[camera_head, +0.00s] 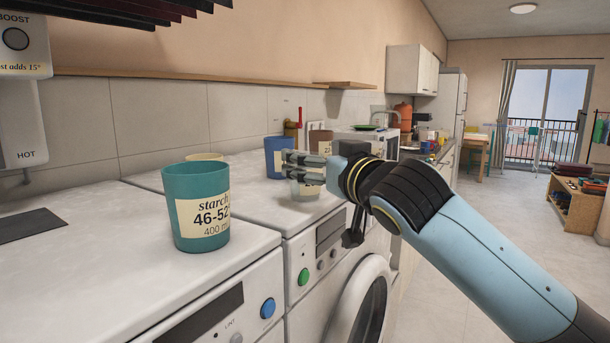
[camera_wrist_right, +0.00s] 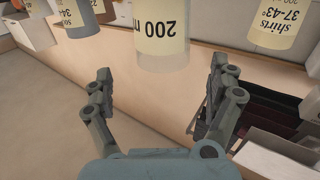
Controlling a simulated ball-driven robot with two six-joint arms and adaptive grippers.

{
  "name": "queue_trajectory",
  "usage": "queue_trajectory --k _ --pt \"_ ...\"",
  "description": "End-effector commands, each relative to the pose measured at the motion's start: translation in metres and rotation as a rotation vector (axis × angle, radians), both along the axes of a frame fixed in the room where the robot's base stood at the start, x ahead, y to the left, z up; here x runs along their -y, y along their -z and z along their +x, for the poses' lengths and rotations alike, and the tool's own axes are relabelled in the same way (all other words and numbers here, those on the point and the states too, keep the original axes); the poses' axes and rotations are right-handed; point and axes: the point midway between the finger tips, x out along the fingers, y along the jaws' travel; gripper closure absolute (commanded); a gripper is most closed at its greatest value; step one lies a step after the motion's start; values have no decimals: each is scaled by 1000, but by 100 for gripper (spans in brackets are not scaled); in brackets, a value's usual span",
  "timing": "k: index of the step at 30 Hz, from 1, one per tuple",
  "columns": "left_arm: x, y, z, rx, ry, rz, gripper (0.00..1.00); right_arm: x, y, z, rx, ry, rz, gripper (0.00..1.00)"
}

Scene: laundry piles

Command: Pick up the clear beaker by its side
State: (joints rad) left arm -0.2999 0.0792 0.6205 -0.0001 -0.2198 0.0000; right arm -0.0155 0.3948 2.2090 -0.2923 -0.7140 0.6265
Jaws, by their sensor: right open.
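The clear beaker (camera_head: 309,190) stands near the front of the second washing machine's top in the head view, partly hidden behind my right gripper (camera_head: 303,165). In the right wrist view a beaker with a cream label reading "200 m" (camera_wrist_right: 163,38), upside down in the picture, appears to be the same one. My right gripper (camera_wrist_right: 160,95) is open there, its two fingers apart, with the beaker ahead of the gap and not between the fingertips. Whether a finger touches it I cannot tell. My left gripper is in neither view.
A teal beaker (camera_head: 196,215) labelled "starch 46-52" stands on the nearer machine, with a cream-topped one (camera_head: 205,157) behind it. A blue beaker (camera_head: 275,157) and a brown one (camera_head: 320,142) stand near the gripper. The "shirts 37-43°" beaker (camera_wrist_right: 283,22) is at right in the wrist view.

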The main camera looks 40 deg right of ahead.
Motion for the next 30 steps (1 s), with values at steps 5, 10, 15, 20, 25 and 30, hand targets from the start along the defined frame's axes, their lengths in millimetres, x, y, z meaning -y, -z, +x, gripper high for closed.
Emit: queue_trajectory --k 5,10,15,20,25,30 --pt "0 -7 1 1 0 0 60 2 -1 17 -2 2 2 9" --pt "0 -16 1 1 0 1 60 4 -1 44 -3 1 2 9" --pt "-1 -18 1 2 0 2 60 7 1 56 -3 0 1 9" --pt "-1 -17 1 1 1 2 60 7 2 56 -3 0 0 9" --pt "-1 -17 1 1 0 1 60 7 2 55 -3 0 0 27" --pt "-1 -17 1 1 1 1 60 7 2 55 -3 0 0 50"
